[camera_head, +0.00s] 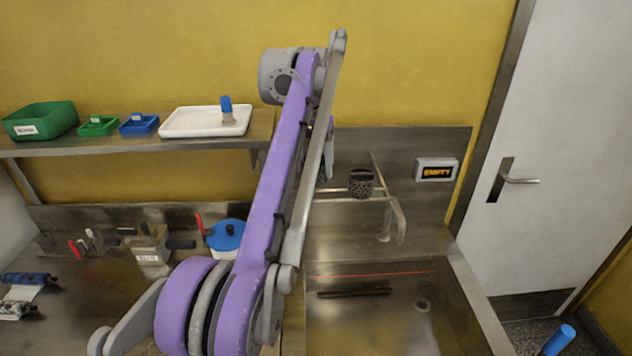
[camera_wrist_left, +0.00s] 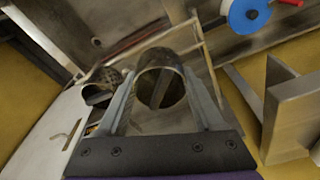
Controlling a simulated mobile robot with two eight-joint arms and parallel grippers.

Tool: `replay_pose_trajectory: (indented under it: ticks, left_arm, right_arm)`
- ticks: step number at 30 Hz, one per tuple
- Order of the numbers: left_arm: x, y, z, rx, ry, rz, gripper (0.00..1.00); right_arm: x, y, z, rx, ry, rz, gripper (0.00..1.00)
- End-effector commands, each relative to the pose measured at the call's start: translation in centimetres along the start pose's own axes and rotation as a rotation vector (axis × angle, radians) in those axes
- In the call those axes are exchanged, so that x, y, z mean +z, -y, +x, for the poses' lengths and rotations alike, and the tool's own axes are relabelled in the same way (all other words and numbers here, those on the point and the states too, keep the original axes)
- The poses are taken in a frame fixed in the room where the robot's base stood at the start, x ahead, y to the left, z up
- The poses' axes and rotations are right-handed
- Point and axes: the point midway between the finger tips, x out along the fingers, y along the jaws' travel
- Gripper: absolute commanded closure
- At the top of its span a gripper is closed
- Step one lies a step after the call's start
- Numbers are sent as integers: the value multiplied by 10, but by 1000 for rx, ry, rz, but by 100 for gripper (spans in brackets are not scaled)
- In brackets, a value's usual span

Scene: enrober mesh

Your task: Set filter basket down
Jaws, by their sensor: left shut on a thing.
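My left gripper (camera_wrist_left: 160,76) is shut on an open, round metal cylinder (camera_wrist_left: 163,68), seemingly the filter basket, with one finger on each side. The wrist view looks into its open end; whether its wall is mesh cannot be told. In the head view my raised purple arm hides most of the gripper and the held piece. A dark mesh basket (camera_head: 361,182) is at the rail rack (camera_head: 345,195) above the sink. It also shows in the wrist view (camera_wrist_left: 103,84), left of the held cylinder. My right gripper is not in view.
The steel sink (camera_head: 390,330) lies below the rack, and a sign reading EMPTY (camera_head: 436,169) is on the backsplash. A shelf (camera_head: 130,147) at left holds green and blue bins and a white tray (camera_head: 180,131). A blue-lidded pot (camera_head: 228,233) stands on the counter behind my arm.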

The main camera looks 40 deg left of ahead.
Motion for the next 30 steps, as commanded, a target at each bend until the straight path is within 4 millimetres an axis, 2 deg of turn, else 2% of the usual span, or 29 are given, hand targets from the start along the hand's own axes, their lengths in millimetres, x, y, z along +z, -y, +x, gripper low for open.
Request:
replay_pose_trajectory:
  ticks: [4,11,22,23,27,30]
  left_arm:
    - [2,0,10,0,1,0,87]
    - [7,0,40,0,1,0,87]
    - [7,0,43,1,-1,0,87]
    - [7,0,43,1,-1,0,28]
    - [6,0,42,1,-1,0,3]
    - [6,0,42,1,-1,0,1]
  right_arm:
    - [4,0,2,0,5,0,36]
    - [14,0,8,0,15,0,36]
    - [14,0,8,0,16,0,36]
    - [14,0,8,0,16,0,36]
    - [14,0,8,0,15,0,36]
    - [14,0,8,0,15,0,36]
